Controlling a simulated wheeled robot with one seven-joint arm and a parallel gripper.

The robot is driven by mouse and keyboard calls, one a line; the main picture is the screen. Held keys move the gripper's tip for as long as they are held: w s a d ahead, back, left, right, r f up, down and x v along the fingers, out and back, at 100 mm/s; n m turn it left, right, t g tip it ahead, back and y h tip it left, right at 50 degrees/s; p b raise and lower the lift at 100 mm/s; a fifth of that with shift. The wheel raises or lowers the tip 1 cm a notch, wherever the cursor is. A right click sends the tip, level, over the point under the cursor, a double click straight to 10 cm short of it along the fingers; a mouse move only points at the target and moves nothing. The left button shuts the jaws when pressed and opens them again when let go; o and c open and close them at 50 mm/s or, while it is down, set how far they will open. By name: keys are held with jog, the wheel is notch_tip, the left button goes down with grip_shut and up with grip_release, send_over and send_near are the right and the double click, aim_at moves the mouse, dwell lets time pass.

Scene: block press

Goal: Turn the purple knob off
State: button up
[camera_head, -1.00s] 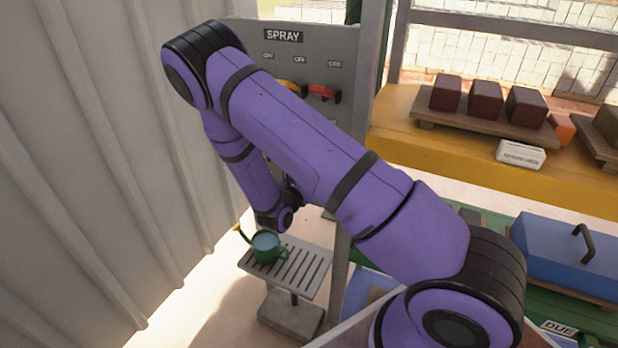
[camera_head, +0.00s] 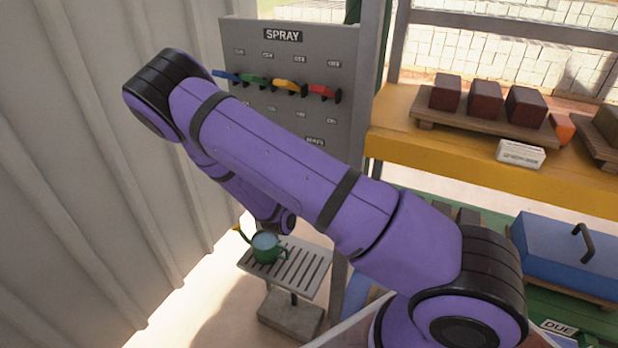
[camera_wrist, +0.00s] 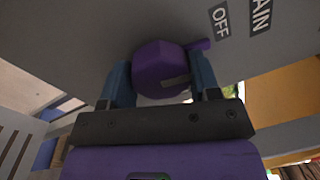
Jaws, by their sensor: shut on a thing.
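The purple knob (camera_wrist: 160,60) shows in the wrist view on a grey panel. My gripper (camera_wrist: 161,82) has its two blue fingers on either side of the knob and is shut on it. A small purple tab on the knob sticks out to the right, near a dark OFF label (camera_wrist: 221,20). A second label, partly cut off and ending in "AIN", lies beyond it. In the head view, my arm hides both the knob and my gripper.
The grey SPRAY panel (camera_head: 345,60) carries blue, green, yellow and red levers (camera_head: 322,93). A green watering can (camera_head: 266,247) stands on a slatted stand below. A corrugated wall (camera_head: 60,200) is at left, a yellow shelf (camera_head: 450,150) with dark blocks at right.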

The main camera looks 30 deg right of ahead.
jog(key=shift+n, duration=1)
jog(key=shift+f, duration=0.1)
jog(key=o, duration=0.9)
jog(key=v, duration=1)
jog(key=shift+s+a, duration=0.3)
